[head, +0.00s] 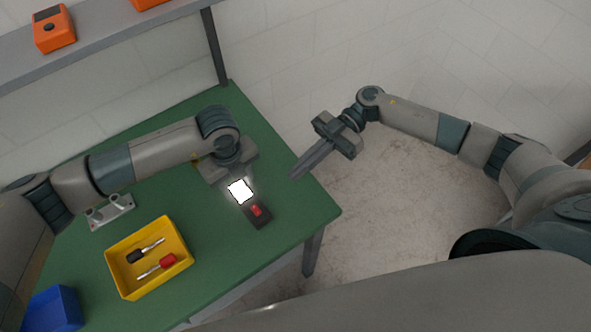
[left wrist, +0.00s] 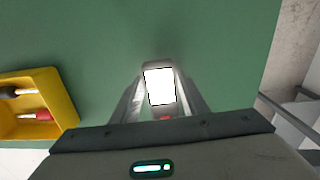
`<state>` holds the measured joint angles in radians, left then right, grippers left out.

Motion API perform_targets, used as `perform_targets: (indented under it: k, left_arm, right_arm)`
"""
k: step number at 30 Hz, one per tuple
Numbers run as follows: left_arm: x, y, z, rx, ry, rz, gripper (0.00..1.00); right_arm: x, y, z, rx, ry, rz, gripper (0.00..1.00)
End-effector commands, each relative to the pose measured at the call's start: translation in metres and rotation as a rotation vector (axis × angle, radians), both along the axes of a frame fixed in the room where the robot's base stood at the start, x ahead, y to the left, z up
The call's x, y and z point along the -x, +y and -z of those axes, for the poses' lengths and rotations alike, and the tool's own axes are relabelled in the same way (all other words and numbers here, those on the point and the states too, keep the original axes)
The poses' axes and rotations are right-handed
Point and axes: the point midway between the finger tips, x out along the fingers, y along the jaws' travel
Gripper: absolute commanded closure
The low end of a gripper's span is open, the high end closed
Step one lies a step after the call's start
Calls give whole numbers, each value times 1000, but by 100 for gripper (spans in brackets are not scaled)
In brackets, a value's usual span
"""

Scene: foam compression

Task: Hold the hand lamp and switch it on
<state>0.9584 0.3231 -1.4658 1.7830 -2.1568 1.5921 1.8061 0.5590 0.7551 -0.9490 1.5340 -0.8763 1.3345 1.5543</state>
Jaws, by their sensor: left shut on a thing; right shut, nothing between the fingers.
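The hand lamp (head: 262,220) has a dark body, a red switch (head: 257,210) and a white panel (head: 241,190) that glows brightly. It is over the green table near its right corner. My left gripper (head: 238,182) is shut on the lamp. In the left wrist view the lamp (left wrist: 160,84) sits between the two fingers, with a sliver of red at its lower end. My right gripper (head: 294,177) is shut and empty, to the right of the lamp and apart from it, near the table's right edge.
A yellow bin (head: 122,286) with two screwdrivers stands on the green table (head: 215,270). A blue bin (head: 54,310) is at the lower left. A grey metal fitting (head: 110,212) lies behind the yellow bin. A shelf (head: 110,38) above carries orange devices (head: 53,30).

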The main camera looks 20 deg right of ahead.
Motion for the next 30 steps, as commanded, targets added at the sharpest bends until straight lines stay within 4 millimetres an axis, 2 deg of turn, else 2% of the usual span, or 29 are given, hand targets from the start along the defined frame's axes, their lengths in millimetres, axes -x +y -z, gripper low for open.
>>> perform_targets:
  k: [7, 8, 10, 23, 30]
  left_arm:
    - [0, 0, 0, 1, 0, 0, 88]
    - [0, 0, 0, 1, 0, 0, 55]
    - [0, 0, 0, 1, 0, 0, 38]
    - [0, 0, -4, 1, 0, 0, 38]
    - [-1, -1, -28, 2, -3, 1, 38]
  right_arm:
    - [0, 0, 0, 0, 0, 0, 100]
    - [0, 0, 0, 0, 0, 0, 100]
    - [0, 0, 0, 0, 0, 0, 100]
    - [0, 0, 0, 0, 0, 0, 100]
    - [0, 0, 0, 0, 0, 0, 100]
